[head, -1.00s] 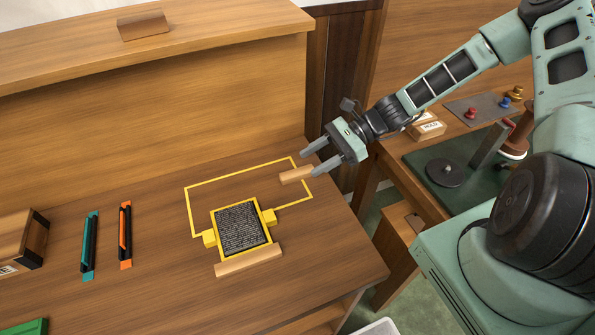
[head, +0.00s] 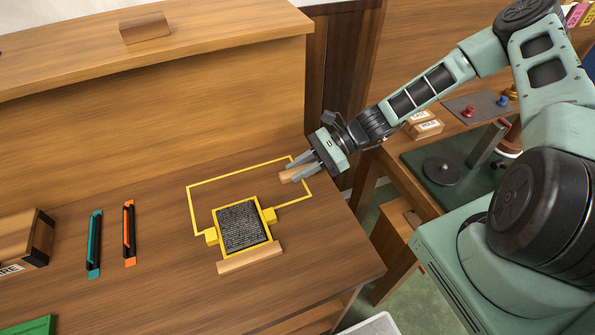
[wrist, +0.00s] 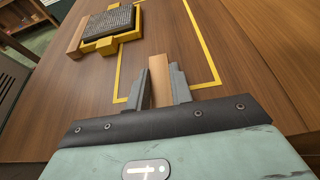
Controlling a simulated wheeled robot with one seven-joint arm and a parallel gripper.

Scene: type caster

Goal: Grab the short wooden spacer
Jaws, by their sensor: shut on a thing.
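The short wooden spacer (head: 287,177) is a small light-brown block near the right end of the yellow outline on the desk. My gripper (head: 292,170) is at it, with its two grey fingers on either side. In the wrist view the spacer (wrist: 158,80) stands between the fingertips of my gripper (wrist: 160,85), and the fingers are shut on it. Part of the spacer is hidden by the fingers in the head view. I cannot tell whether it is still touching the desk.
A yellow-framed type block (head: 241,227) sits at the outline's lower edge. A longer wooden strip (head: 250,258) lies in front of it. Teal (head: 94,243) and orange (head: 129,233) tools lie to the left. A raised wooden ledge (head: 190,105) runs behind. The desk inside the outline is mostly clear.

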